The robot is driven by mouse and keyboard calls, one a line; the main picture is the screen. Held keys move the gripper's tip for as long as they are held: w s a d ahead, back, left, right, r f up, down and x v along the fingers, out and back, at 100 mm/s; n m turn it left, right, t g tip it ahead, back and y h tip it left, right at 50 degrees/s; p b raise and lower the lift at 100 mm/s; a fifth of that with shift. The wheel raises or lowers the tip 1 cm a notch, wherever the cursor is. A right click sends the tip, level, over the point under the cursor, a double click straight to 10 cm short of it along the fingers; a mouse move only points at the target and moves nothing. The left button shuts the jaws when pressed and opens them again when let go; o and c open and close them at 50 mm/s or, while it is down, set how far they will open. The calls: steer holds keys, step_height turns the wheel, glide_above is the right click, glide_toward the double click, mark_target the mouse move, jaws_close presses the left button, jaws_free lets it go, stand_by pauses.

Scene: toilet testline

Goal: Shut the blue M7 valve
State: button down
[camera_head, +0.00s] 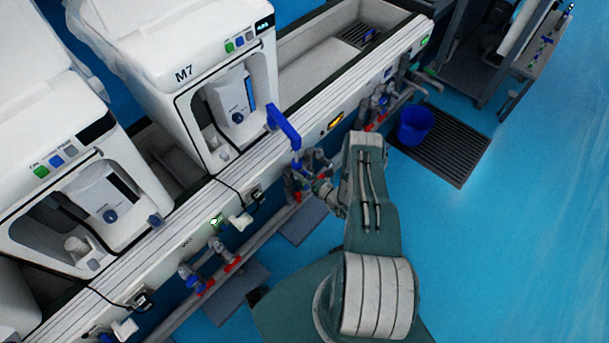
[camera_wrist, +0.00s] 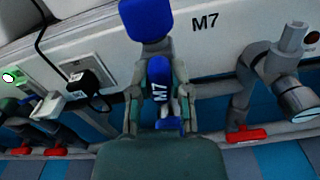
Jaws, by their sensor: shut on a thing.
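The blue M7 valve handle (camera_wrist: 159,80), marked with white M7 lettering, stands between the two fingers of my gripper (camera_wrist: 160,98) in the wrist view. The fingers are shut on its sides. The handle looks upright in that view, below a blue pipe end (camera_wrist: 146,20). In the head view my gripper (camera_head: 325,187) reaches the pipework under the bench edge, below the blue bent pipe (camera_head: 284,127) of the M7 machine (camera_head: 205,62). There the handle is small and cannot be clearly made out.
A red valve handle (camera_wrist: 247,135) on a grey pipe is close at right in the wrist view. A black plug (camera_wrist: 88,88) and more red handles are at left. In the head view a blue bucket (camera_head: 414,124) stands on a floor grate (camera_head: 447,143); the blue floor at right is clear.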

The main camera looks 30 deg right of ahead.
steer(key=m, duration=0.4)
steer(key=shift+w+d+r, duration=0.1)
steer(key=shift+w+d, duration=0.05)
steer(key=m, duration=0.8)
steer(key=shift+d, duration=0.1)
steer(key=shift+f+m, duration=0.25)
steer(key=shift+m, duration=1.55)
steer(key=shift+f, duration=0.1)
steer(key=c, duration=0.6)
jaws_free()
steer(key=shift+o, duration=0.2)
